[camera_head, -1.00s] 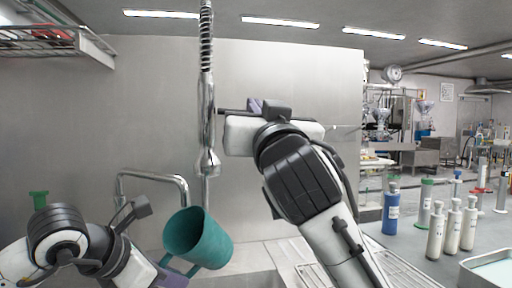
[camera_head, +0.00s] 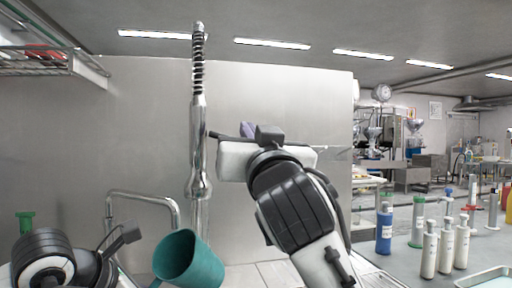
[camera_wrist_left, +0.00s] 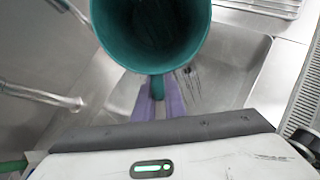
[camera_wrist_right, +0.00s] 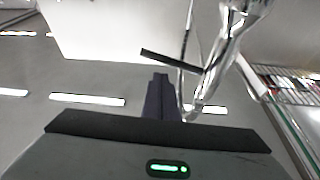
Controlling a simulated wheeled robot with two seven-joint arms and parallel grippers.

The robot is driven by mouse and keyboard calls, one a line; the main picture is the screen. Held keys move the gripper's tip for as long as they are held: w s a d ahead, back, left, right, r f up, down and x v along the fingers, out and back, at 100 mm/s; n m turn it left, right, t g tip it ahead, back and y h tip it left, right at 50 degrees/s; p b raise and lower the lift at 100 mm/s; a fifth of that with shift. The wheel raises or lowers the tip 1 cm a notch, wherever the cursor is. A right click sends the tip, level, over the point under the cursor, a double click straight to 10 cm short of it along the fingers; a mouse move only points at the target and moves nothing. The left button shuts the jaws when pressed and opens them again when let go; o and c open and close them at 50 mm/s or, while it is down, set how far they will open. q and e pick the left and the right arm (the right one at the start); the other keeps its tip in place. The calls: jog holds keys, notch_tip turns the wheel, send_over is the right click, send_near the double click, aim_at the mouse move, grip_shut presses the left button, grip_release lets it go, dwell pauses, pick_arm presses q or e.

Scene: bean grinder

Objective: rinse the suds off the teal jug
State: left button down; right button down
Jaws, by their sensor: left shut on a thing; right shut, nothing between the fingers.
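The teal jug (camera_head: 190,260) is tilted at the bottom of the head view, its mouth facing up and left. In the left wrist view the jug (camera_wrist_left: 152,45) hangs over the sink (camera_wrist_left: 225,75). My left gripper (camera_wrist_left: 158,100) is shut on its handle. The hanging metal spray tap (camera_head: 198,150) is above the jug, its nozzle pointing down. My right gripper (camera_wrist_right: 158,95) is shut and empty beside the tap's lever (camera_wrist_right: 172,58). I cannot make out suds or running water.
A bent metal spout (camera_head: 145,197) stands left of the jug. A wire shelf (camera_head: 50,62) hangs at upper left. White bottles (camera_head: 430,248) and a blue bottle (camera_head: 384,230) stand on the right counter, with a tray (camera_head: 488,280) at its front. A steel wall is behind the tap.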

jog(key=s+r+v, duration=0.1)
jog(key=r+v, duration=0.1)
jog(key=v, duration=0.9)
notch_tip(320, 180, down, 10)
jog(key=a+n+t+h, duration=0.3)
jog(key=n, duration=1.1)
jog(key=d+x, duration=0.1)
jog(key=x, duration=1.2)
jog(key=shift+w+a+r, duration=0.25)
jog(key=shift+a+r, duration=0.1)
jog(key=shift+a, duration=0.05)
jog(key=shift+w+d+r+n+y, duration=0.15)
jog(key=shift+r+n+y, duration=0.15)
jog(key=shift+n+y, duration=0.2)
jog(key=shift+w+d+r+n+y, duration=0.15)
jog(key=shift+r+n+y, duration=0.15)
jog(key=shift+n+y, duration=0.15)
jog(key=shift+a, duration=0.1)
